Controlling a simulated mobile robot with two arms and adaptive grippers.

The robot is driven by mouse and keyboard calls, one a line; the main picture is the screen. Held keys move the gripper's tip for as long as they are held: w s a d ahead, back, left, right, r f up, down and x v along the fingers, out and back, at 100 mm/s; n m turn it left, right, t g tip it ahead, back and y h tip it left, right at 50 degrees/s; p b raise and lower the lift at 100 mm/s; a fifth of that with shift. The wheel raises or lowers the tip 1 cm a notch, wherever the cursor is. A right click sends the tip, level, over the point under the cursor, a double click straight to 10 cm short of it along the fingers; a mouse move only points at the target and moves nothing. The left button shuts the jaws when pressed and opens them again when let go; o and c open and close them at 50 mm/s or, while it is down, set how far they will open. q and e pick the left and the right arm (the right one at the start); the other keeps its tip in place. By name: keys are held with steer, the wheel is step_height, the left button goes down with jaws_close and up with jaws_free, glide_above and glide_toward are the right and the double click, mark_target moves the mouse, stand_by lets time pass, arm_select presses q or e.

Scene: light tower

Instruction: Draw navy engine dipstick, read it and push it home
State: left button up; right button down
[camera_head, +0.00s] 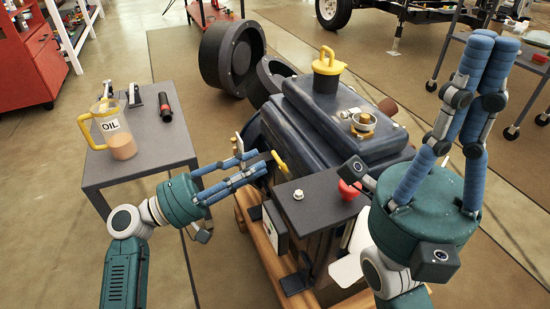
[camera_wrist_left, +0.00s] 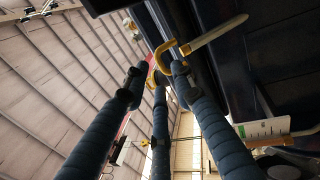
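The navy engine (camera_head: 318,115) stands on a wooden pallet in the middle of the head view. A yellow handle (camera_head: 280,162) shows at its left side; I take it for the dipstick's. My left gripper (camera_head: 258,163) points at that side, its fingertips close to the handle. In the left wrist view a yellow hooked handle (camera_wrist_left: 163,56) shows at the fingertips (camera_wrist_left: 158,75). The fingers stand apart; contact is unclear. A pale yellow bar (camera_wrist_left: 217,32) lies beyond. My right gripper (camera_head: 490,48) is raised at the right, apart from the engine and empty; its finger spread is unclear.
A grey side table (camera_head: 150,140) at the left holds an oil jug (camera_head: 112,128), a black and red tool (camera_head: 165,106) and small metal parts. A yellow filler cap (camera_head: 327,62) and red knob (camera_head: 349,189) stand up from the engine. Large dark wheels (camera_head: 232,58) lie behind.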

mark_target(275, 155)
arm_select(q)
steer(key=b+x, duration=0.1)
steer(key=x, duration=0.4)
steer(key=shift+w+d+r, duration=0.1)
steer(key=shift+d, duration=0.25)
jaws_close()
